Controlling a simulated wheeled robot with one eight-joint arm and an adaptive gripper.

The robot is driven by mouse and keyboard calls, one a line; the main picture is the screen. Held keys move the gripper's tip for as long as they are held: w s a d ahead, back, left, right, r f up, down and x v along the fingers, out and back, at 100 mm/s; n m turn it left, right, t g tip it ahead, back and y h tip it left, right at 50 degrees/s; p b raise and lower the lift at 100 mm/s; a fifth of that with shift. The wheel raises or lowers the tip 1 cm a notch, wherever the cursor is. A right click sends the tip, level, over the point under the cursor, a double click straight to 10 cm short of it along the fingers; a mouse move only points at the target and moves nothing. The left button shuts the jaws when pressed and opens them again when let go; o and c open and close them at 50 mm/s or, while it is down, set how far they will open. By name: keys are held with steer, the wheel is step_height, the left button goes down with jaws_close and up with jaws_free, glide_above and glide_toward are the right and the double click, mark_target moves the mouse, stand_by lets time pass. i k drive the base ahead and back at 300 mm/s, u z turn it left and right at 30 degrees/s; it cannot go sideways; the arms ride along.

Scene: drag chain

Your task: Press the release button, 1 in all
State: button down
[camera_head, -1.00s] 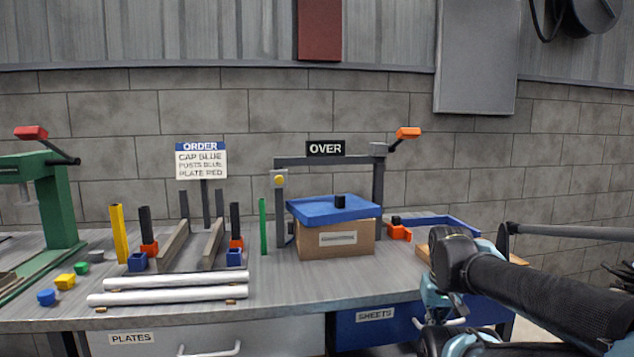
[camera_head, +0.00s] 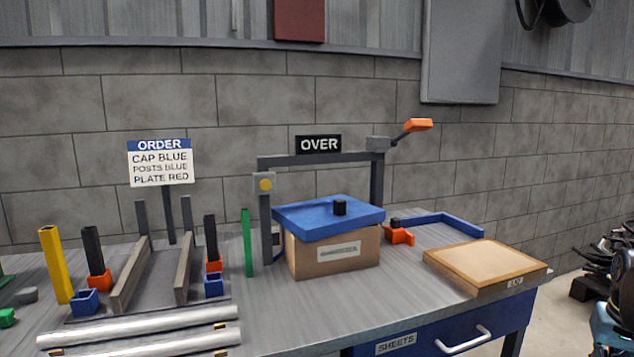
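A round yellow disc (camera_head: 265,184) sits on a grey plate high on the left post of a grey frame at the back of the bench; it looks like a button. A small black knob (camera_head: 395,222) tops an orange block (camera_head: 399,236) right of the box; I cannot tell which of the two is the release button. The frame carries a black sign (camera_head: 318,144) reading OVER and a lever with an orange handle (camera_head: 418,124). My gripper is not in view. Only a teal and black piece of my arm shows at the lower right edge.
A cardboard box (camera_head: 335,262) with a blue lid (camera_head: 330,217) stands under the frame. A green rod (camera_head: 247,243) stands left of it. A wooden-rimmed tray (camera_head: 485,265) lies at right. Posts, rails and white tubes (camera_head: 140,329) fill the left. Bench surface before the box is clear.

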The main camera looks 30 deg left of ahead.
mark_target(264, 184)
steer(key=z, duration=1.05)
steer(key=i, duration=1.05)
steer(key=u, duration=3.55)
